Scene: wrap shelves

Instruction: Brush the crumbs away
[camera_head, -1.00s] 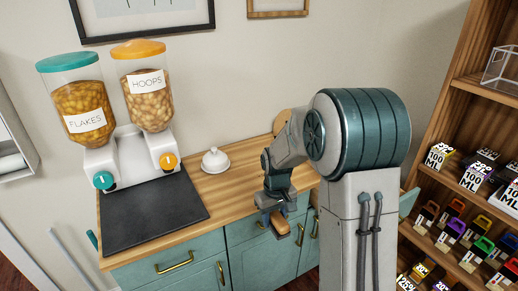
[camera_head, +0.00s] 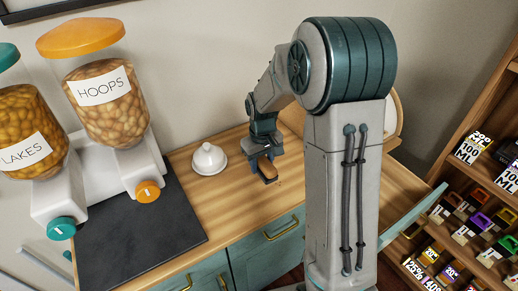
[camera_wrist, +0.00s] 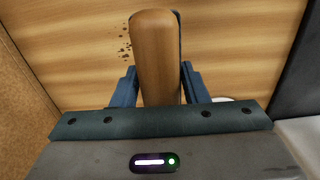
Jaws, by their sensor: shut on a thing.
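My gripper (camera_head: 266,172) is shut on a brush with a rounded wooden handle (camera_wrist: 155,58). The handle stands between the two blue fingers in the wrist view, and a small piece of it (camera_head: 267,165) shows in the head view. A dark edge shows behind the handle, but the bristles are mostly hidden. The crumbs (camera_wrist: 125,48) are a small scatter of dark specks on the wooden counter (camera_wrist: 75,60), just left of the handle in the wrist view. I cannot tell whether the brush touches the counter.
A white domed lid (camera_head: 209,160) stands on the counter left of my gripper. Further left are a dark mat (camera_head: 135,235) and a dispenser (camera_head: 105,175) with two jars. Shelves (camera_head: 460,200) of small boxes stand at the right. The counter front between mat and gripper is clear.

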